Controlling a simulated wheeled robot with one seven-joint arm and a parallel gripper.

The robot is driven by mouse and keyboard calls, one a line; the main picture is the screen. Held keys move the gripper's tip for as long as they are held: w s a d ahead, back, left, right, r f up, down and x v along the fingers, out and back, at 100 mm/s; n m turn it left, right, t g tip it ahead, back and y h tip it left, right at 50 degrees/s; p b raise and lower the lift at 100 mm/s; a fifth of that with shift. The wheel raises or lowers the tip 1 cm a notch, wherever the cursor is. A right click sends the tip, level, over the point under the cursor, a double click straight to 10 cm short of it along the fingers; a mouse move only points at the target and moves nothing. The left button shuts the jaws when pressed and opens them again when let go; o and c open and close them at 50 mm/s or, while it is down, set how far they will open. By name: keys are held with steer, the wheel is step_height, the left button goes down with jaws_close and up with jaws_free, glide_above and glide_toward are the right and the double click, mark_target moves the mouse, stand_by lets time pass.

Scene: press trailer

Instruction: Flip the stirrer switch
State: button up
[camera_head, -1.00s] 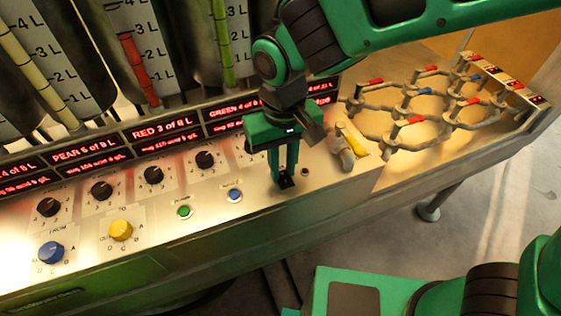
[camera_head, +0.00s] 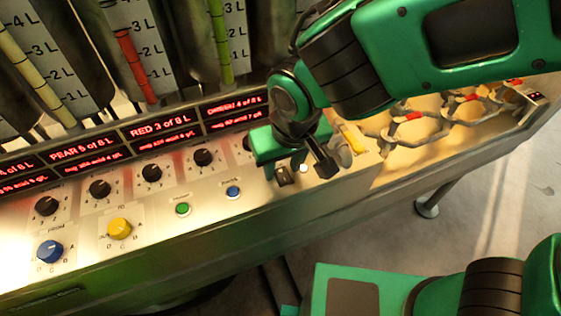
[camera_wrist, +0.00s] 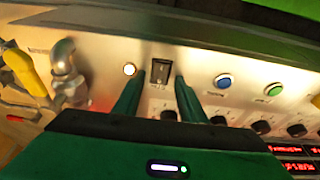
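The stirrer switch (camera_head: 284,175) is a black rocker on a small metal plate on the front of the steel panel. In the wrist view the switch (camera_wrist: 161,70) shows just beyond and between my fingertips. My gripper (camera_wrist: 161,82) is open, with its two green fingers apart and nothing between them. Whether a fingertip touches the switch is unclear. In the head view my gripper's green body is just above the switch and its fingertips are hard to make out. A small lamp (camera_head: 304,168) beside the switch glows white; the lit lamp (camera_wrist: 130,69) also shows in the wrist view.
A blue button (camera_head: 233,192) and a green button (camera_head: 182,208) sit left of the switch. Black knobs (camera_head: 152,172), a yellow knob (camera_head: 119,228) and a blue knob (camera_head: 50,251) are further left. A yellow-handled tap (camera_head: 352,138) and ring racks stand right.

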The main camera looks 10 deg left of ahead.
mark_target(288, 186)
steer(key=shift+r, duration=0.25)
steer(key=v, duration=1)
steer(key=shift+r, duration=0.15)
